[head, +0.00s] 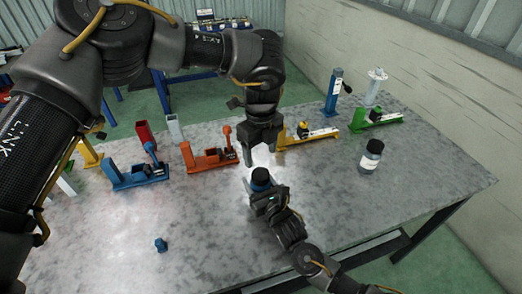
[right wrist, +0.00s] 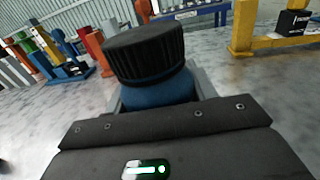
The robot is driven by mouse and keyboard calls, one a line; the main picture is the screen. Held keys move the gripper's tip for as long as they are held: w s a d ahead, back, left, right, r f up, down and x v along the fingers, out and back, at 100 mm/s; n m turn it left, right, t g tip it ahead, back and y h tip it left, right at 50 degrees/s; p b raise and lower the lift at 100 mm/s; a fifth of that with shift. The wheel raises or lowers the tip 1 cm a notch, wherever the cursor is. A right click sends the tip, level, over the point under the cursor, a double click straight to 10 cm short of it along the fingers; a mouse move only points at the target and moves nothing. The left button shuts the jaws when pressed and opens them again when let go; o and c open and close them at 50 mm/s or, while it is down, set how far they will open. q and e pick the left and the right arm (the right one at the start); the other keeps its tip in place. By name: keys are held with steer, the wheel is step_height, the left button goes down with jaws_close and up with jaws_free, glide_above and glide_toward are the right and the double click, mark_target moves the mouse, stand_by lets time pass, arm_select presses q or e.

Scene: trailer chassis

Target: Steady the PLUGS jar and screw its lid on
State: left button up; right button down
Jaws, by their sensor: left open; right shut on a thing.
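A blue jar (right wrist: 155,93) with a black ribbed lid (right wrist: 145,52) stands on the grey table, upright in the head view (head: 260,186). No label is readable on it. The lid sits on top of the jar; I cannot tell how tightly. My right gripper (head: 262,196) is shut on the jar body from the near side, and its fingers hide part of the body. My left gripper (head: 261,155) points down, open and empty, just above the lid and apart from it.
A second dark-capped jar (head: 371,157) with a pale label stands to the right. Orange (head: 209,158), blue (head: 138,176), yellow (head: 307,135) and green (head: 377,118) fixtures line the back. A small blue part (head: 160,245) lies front left. The right front table is clear.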

mark_target(260, 173)
stand_by(0.3)
arm_select(q)
steer(key=shift+f, duration=4.05)
steer(key=shift+c, duration=0.5)
steer(key=c, duration=0.9)
steer(key=m, duration=0.4)
steer(key=shift+m, duration=0.4)
steer(key=m, duration=1.6)
steer(key=o, duration=1.1)
